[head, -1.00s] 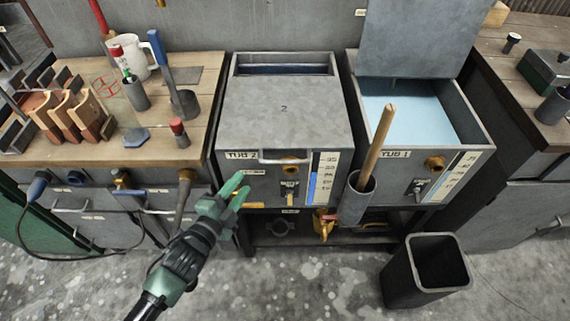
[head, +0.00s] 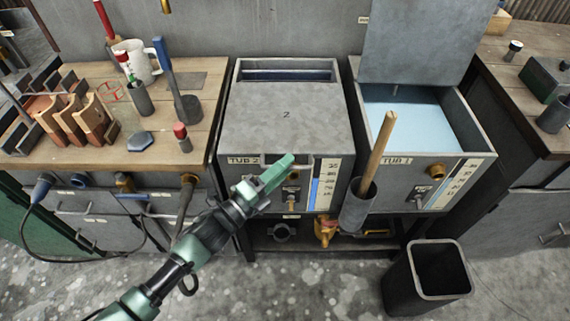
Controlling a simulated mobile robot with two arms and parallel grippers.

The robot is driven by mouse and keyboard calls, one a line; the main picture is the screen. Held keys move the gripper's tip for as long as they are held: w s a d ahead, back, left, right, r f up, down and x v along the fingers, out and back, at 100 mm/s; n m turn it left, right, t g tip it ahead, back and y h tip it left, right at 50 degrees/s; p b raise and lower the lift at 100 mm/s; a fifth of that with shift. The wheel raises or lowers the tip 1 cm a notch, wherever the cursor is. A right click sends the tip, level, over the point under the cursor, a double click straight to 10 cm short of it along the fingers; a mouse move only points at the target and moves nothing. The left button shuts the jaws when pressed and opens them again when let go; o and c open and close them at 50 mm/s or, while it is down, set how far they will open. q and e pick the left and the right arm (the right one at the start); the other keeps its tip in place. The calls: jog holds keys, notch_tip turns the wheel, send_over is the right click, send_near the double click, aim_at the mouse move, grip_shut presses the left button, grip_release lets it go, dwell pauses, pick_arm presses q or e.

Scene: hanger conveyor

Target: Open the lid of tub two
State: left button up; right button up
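Tub two (head: 240,175) is a grey box with a "TUB 2" label on its front. Its flat grey lid (head: 286,115), marked 2, lies level over the tub. A slot at the back of the top shows a dark, bluish inside. My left gripper (head: 278,171) is in front of the tub's upper front face, just below the lid's front edge. Its green fingers overlap in this view, so their gap and any contact with the lid's edge cannot be made out. My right gripper is not in view.
Tub one (head: 440,170) stands to the right with its lid (head: 420,40) raised and pale blue liquid inside. A wooden stick (head: 379,150) rises from a grey holder (head: 357,206) between the tubs. A workbench (head: 190,150) is at left, a bin (head: 428,285) at lower right.

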pick_arm(q)
jog(key=shift+w+d, duration=0.15)
jog(key=shift+c, duration=0.3)
grip_shut()
dwell(1.1)
